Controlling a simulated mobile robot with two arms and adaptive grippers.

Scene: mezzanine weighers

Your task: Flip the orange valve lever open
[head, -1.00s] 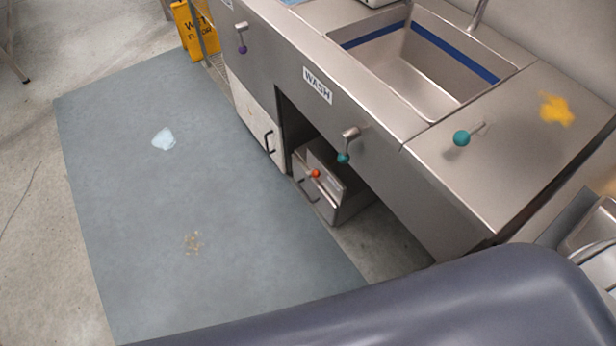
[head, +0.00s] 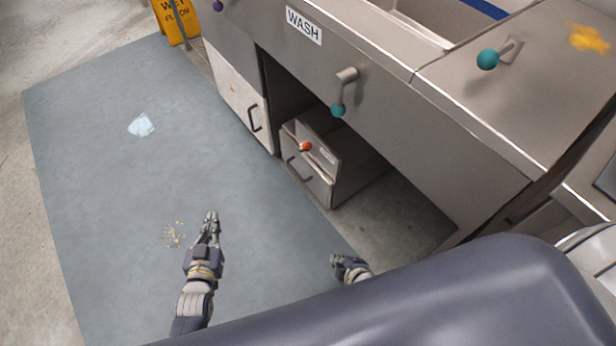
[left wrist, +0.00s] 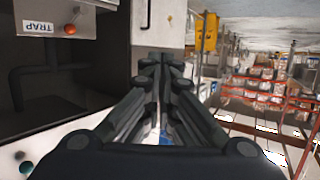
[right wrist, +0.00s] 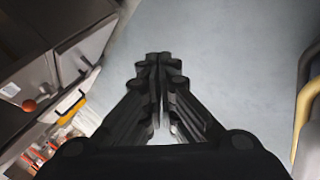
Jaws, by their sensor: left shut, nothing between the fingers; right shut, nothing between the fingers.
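The orange ball end of the valve lever (head: 305,146) sits on the front of a grey box (head: 345,175) under the sink counter. It also shows in the left wrist view (left wrist: 70,29) beside a "TRAP" label, and in the right wrist view (right wrist: 29,105) at the left. My left gripper (head: 211,215) is shut and empty above the floor mat, left of and nearer than the lever. My right gripper (head: 336,260) is shut and empty, nearer than the box, its arm partly hidden by my body.
Teal knobs (head: 338,110) (head: 488,60) sit on the steel counter, whose front edge overhangs the box. A white cabinet (head: 238,100) stands left of the opening. The blue-grey mat (head: 100,200) is mostly clear, with a pale patch (head: 141,125) and crumbs (head: 173,234).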

